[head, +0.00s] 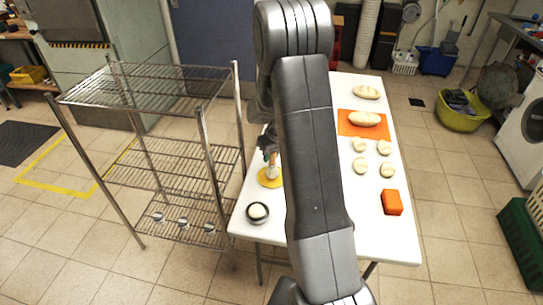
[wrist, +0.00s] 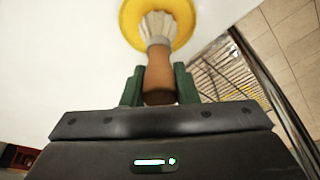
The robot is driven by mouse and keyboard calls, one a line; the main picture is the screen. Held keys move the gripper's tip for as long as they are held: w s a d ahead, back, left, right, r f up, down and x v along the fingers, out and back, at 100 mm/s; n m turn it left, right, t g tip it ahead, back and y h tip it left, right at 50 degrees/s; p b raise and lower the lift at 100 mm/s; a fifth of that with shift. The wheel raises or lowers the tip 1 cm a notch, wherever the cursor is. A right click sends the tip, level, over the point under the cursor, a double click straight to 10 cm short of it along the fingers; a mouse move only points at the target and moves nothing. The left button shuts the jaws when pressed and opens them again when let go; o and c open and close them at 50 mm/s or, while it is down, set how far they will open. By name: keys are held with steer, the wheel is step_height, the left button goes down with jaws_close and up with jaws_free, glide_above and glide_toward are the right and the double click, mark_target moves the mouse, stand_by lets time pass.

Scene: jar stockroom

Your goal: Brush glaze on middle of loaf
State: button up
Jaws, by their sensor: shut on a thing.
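My gripper (wrist: 158,88) has its green fingers shut on the brown handle of a brush (wrist: 158,70). The brush has a grey collar and pale bristles, which are over or in a round yellow dish (wrist: 129,14); I cannot tell whether they touch it. In the head view the dish (head: 264,182) is on the white table, left of my arm, with the brush (head: 272,172) above it. A pale scored loaf (head: 365,119) lies on an orange mat (head: 347,128) right of my arm. A second loaf (head: 366,92) lies behind it, off the mat.
Several small rolls (head: 361,166) and an orange block (head: 392,202) are on the white table (head: 400,240), right of my arm. A dark bowl (head: 249,219) with pale contents is near its front left. A metal wire rack (head: 172,150) stands close to the left.

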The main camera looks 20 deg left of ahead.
steer(key=shift+r+p, duration=1.2)
steer(key=shift+r, duration=1.5)
